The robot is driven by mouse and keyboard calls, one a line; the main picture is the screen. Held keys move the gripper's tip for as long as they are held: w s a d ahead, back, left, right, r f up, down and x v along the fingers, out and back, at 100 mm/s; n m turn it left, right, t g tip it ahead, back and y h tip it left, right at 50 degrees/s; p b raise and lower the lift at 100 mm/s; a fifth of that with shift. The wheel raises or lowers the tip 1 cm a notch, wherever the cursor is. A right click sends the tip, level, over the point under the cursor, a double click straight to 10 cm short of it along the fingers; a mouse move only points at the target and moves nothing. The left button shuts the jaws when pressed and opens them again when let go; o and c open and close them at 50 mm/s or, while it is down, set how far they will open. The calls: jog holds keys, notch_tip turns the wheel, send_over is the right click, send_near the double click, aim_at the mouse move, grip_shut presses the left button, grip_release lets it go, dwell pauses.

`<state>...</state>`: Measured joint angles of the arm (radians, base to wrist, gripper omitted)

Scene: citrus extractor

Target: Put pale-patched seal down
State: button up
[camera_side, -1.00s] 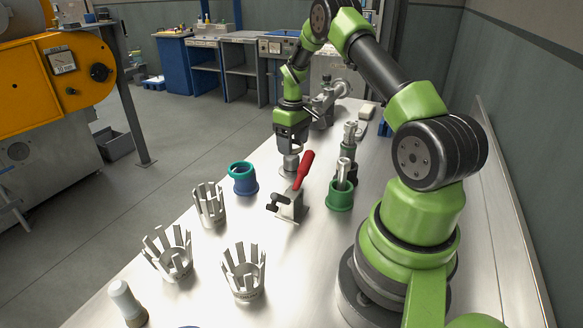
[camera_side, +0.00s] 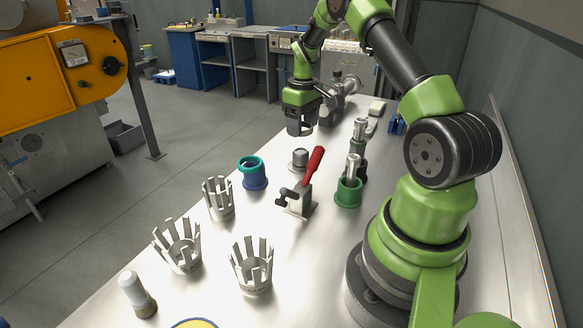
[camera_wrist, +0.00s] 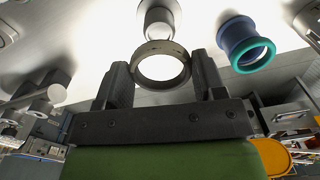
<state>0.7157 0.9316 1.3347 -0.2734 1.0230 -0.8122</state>
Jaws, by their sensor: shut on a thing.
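The seal is a dull grey-olive ring (camera_wrist: 162,65), held between my gripper's fingers in the wrist view. Its pale patch is not clear to me. My gripper (camera_side: 300,128) is shut on this ring and hangs in the air above a short grey post (camera_side: 300,158) on the bench. In the wrist view the post (camera_wrist: 158,22) shows just beyond the ring, and the ring is apart from it. In the side view the ring is small and dark under my gripper.
A blue spool with a teal rim (camera_side: 253,174) stands left of the post. A red-handled clamp (camera_side: 298,200) stands in front. Green holders (camera_side: 348,190) with metal parts are at right. Several pronged white cups (camera_side: 250,268) and a white-topped bottle (camera_side: 137,295) stand nearer.

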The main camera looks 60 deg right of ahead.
jog(key=w+a+r+n, duration=0.15)
jog(key=a+r, duration=0.25)
jog(key=a, duration=0.9)
notch_tip(320, 180, up, 3)
send_over(251, 230)
jog(key=s, duration=0.2)
jog(key=f+n, duration=0.2)
jog(key=f, duration=0.2)
jog(key=a+f+n, duration=0.1)
jog(key=f+n, duration=0.2)
jog(key=f, duration=0.1)
jog(key=a+f+n, duration=0.1)
jog(key=f+n, duration=0.1)
jog(key=f, duration=0.2)
jog(key=shift+w+f+n, duration=0.15)
jog(key=shift+f+n, duration=0.1)
jog(key=shift+f, duration=0.1)
jog(key=shift+w+f, duration=0.1)
jog(key=shift+f, duration=2.3)
jog(key=shift+f, duration=0.15)
jog(key=o, duration=1)
